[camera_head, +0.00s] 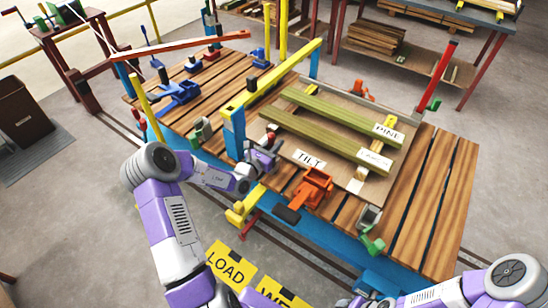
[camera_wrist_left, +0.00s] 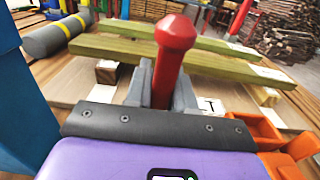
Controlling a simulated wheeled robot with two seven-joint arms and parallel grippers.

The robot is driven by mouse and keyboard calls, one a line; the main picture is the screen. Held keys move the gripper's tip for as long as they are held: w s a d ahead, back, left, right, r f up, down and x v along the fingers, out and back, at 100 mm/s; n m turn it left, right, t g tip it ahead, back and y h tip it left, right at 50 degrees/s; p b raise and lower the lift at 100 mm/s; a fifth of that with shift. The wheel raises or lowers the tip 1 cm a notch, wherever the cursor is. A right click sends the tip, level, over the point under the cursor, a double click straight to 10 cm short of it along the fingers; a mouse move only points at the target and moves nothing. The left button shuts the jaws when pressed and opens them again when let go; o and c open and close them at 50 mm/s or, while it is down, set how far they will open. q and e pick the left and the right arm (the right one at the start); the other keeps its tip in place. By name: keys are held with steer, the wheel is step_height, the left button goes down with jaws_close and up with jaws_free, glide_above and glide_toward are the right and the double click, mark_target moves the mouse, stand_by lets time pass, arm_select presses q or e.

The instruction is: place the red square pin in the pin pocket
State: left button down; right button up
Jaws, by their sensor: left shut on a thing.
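My left gripper (camera_head: 264,158) is over the front part of the wooden table, beside the blue upright and left of the TILT label. In the left wrist view its grey fingers (camera_wrist_left: 163,90) are shut on a red pin (camera_wrist_left: 174,58). The pin has a thick rounded head and stands up between the fingers, leaning slightly. Its lower end is hidden by the fingers and the gripper body. I cannot identify the pin pocket in either view. My right arm shows at lower right, but its gripper is out of view.
An orange clamp (camera_head: 313,188) stands at the front. A yellow bar (camera_head: 272,76) on a blue upright (camera_head: 233,133) rises close behind the gripper. Blue clamps (camera_head: 181,92) stand farther left.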

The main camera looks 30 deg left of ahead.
arm_select(q)
step_height(320, 180, down, 4)
steer(key=shift+r+b, duration=0.1)
steer(key=shift+b, duration=0.75)
steer(key=shift+f, duration=0.3)
steer(key=c, duration=1)
jaws_free()
steer(key=shift+o, duration=0.2)
